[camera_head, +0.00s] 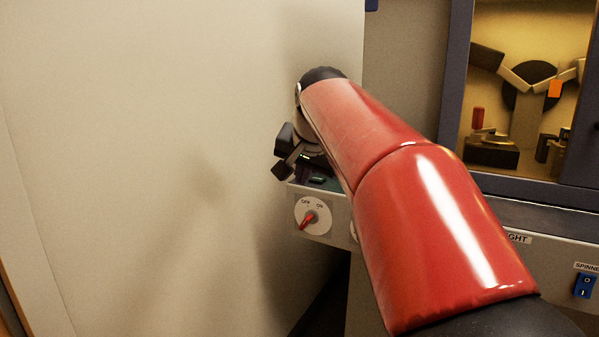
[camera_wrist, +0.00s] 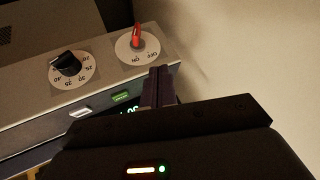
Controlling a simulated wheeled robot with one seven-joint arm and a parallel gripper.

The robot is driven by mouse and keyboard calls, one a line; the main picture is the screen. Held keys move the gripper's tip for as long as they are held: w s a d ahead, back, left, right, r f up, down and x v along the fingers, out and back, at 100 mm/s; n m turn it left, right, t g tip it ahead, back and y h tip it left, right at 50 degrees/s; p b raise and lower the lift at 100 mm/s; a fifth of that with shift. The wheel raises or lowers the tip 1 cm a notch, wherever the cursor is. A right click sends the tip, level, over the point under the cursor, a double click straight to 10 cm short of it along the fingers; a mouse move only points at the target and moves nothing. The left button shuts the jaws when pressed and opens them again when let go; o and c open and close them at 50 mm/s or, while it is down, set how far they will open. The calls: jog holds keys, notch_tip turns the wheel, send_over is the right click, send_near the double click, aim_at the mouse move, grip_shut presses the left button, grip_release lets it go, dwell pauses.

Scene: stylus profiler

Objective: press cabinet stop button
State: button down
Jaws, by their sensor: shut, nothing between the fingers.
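The cabinet's control panel shows in the wrist view with a green button (camera_wrist: 121,97) and a pale grey button (camera_wrist: 80,112) side by side. Their labels are too small to read, so I cannot tell which is stop. My gripper (camera_wrist: 158,76) is shut and empty, its tips over the panel to the right of the green button, with no clear contact visible. In the head view my gripper (camera_head: 281,170) hangs at the panel's left end, and my red arm hides much of the panel. A lit green display beside the buttons is partly hidden by my gripper.
A red rotary switch (camera_wrist: 136,38) marked OFF and ON and a black dial knob (camera_wrist: 67,64) sit on the panel near the buttons. A bare wall (camera_head: 150,130) stands left. A windowed chamber (camera_head: 525,90) and a blue rocker switch (camera_head: 585,286) are right.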

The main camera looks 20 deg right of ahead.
aim_at(318, 180)
jog(key=w+d+r+m+t+h+p, duration=0.1)
jog(key=w+d+r+m, duration=0.3)
jog(key=w+d+r, duration=0.3)
jog(key=w+d, duration=0.1)
jog(key=w, duration=0.1)
jog(key=shift+w, duration=0.3)
notch_tip(318, 180, down, 9)
jog(key=b, duration=0.6)
jog(key=shift+r+b, duration=0.2)
jog(key=shift+b, duration=0.15)
jog(key=shift+f, duration=0.2)
dwell(1.1)
jog(key=shift+f, duration=0.25)
jog(key=shift+f+b, duration=0.4)
jog(key=shift+b, duration=0.1)
dwell(0.5)
dwell(0.3)
jog(key=shift+r+p, duration=0.8)
jog(key=shift+p, duration=0.15)
